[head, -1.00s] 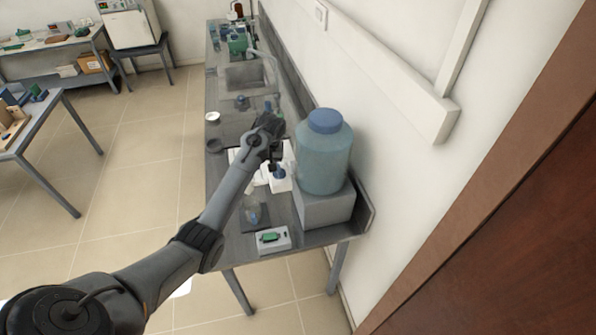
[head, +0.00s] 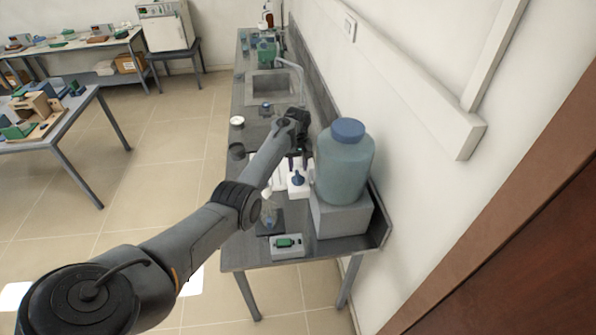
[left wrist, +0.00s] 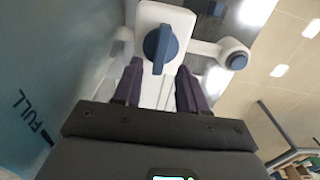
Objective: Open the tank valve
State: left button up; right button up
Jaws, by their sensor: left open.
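The tank (head: 343,170) is a translucent blue-green jug with a blue cap, standing on a grey block at the bench's right edge. In the left wrist view its side (left wrist: 45,85) bears a FULL mark. The tank valve (left wrist: 160,48) shows there as a blue knob on a white body. My left gripper (left wrist: 160,68) is open, its purple fingers pointing at the valve, one either side of the knob's lower end. Contact cannot be told. In the head view my left gripper (head: 298,160) is just left of the tank. My right gripper is not in view.
The tank stands close to the wall (head: 430,60). On the bench (head: 242,195) are a white item with a blue top (head: 298,179), a small device with a green part (head: 288,246) and a sink (head: 272,85). Open floor lies left of the bench.

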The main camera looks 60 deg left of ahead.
aim_at(298, 174)
pick_arm(q)
jog(key=shift+f, duration=1.8)
grip_shut()
